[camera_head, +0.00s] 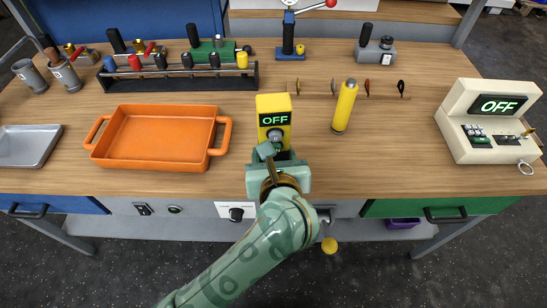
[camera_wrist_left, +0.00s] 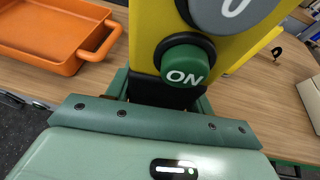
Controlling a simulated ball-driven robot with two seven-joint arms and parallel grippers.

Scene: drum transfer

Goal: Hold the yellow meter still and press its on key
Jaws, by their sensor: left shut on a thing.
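The yellow meter (camera_head: 272,102) stands on the wooden workbench, and its display (camera_head: 275,119) reads OFF. In the left wrist view the meter's yellow face (camera_wrist_left: 146,30) fills the top middle. Its green on key (camera_wrist_left: 185,66) faces the camera, with a grey round key (camera_wrist_left: 225,12) marked 0 above it. My left gripper (camera_head: 277,158) is at the meter's near, lower end. Its fingers (camera_wrist_left: 160,92) are shut on the meter's dark lower part, just below the on key. The gripper hides most of the lower meter in the head view. My right gripper is in neither view.
An orange tray (camera_head: 224,135) lies just left of the meter. A yellow cylinder (camera_head: 345,107) stands to its right. A tool rack (camera_head: 180,84) is behind left. A cream console (camera_head: 462,100), also showing OFF, stands far right. The bench between cylinder and console is clear.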

